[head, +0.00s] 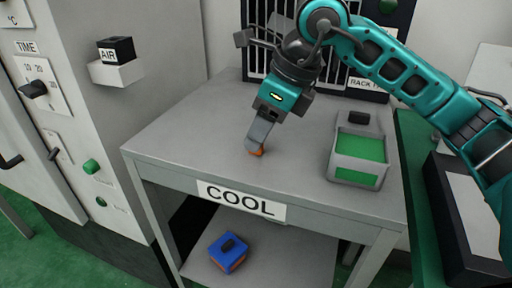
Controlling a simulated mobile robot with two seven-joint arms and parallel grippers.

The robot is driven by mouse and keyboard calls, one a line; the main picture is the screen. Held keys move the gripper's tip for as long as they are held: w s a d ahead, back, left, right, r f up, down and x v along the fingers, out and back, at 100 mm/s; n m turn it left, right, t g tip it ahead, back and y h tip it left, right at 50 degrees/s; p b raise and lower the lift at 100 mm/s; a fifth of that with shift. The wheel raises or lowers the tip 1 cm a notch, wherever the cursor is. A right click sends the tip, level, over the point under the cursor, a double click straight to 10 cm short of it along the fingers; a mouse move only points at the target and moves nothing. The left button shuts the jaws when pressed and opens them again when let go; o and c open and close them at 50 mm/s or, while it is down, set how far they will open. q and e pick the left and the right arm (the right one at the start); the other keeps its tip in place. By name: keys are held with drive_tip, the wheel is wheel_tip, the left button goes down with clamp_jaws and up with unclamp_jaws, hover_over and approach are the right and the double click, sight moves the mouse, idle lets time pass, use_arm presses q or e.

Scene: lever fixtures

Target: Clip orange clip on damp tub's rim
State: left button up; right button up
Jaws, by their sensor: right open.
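The orange clip (257,152) is on the grey table top, mostly hidden behind my right gripper's fingers. My right gripper (258,143) points down at it with its fingers around or just in front of it; I cannot tell whether they touch it. It is open. A grey tub (345,161) with green inside and a green front panel stands on the same table, to the right of the gripper. No "damp" label is readable on it. My left gripper is not in view.
The table (190,138) carries a "COOL" label on its front edge. A small black object (358,117) is behind the tub. A blue box (228,252) sits on the lower shelf. A panel with levers (36,90) stands at left. The table's left part is clear.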

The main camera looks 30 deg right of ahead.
drive_tip(key=shift+w+a+f, duration=0.15)
drive_tip(key=shift+w+f, duration=0.05)
drive_tip(key=shift+f, duration=0.5)
drive_tip(key=shift+c, duration=0.2)
clamp_jaws()
